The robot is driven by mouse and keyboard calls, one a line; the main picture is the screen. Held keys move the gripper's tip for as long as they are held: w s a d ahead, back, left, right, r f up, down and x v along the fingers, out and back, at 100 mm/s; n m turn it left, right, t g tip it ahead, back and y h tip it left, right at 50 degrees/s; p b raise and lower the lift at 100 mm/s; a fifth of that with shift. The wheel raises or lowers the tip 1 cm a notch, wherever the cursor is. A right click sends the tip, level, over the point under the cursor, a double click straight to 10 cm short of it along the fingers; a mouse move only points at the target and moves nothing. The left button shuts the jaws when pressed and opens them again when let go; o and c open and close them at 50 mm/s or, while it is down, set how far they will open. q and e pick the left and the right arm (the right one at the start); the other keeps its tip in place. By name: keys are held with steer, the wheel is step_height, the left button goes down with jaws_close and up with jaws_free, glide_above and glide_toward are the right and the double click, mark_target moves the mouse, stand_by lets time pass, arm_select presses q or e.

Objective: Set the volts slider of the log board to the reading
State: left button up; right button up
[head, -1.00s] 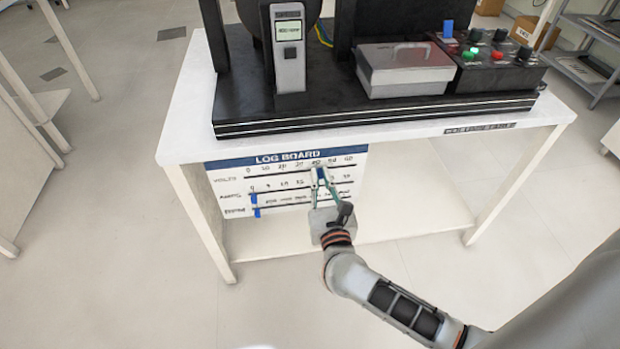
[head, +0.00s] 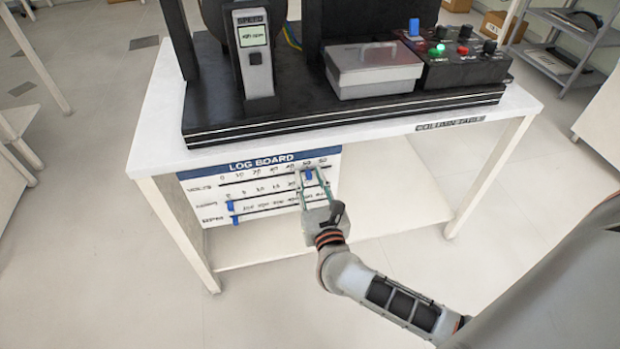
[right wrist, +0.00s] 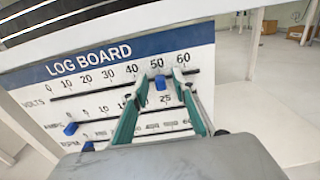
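The log board (head: 250,166) hangs below the front edge of the table; it also shows in the right wrist view (right wrist: 185,37). Its volts slider (right wrist: 160,82) is a blue block on the top line, about under the 50 mark; in the head view it (head: 309,178) is near the right end of the line. My right gripper (right wrist: 162,77) is open, with one finger on each side of the volts slider and small gaps visible. It also shows in the head view (head: 309,170). My left gripper is not in view.
Blue sliders on the amps (right wrist: 71,128) and bottom (right wrist: 88,146) lines sit at their left ends. On the table are a speed meter (head: 254,55) with a small, blurred display, a grey lidded box (head: 372,70) and a control box (head: 455,65). Floor in front is clear.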

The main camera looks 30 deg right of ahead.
steer(key=v, duration=1.2)
stand_by(0.4)
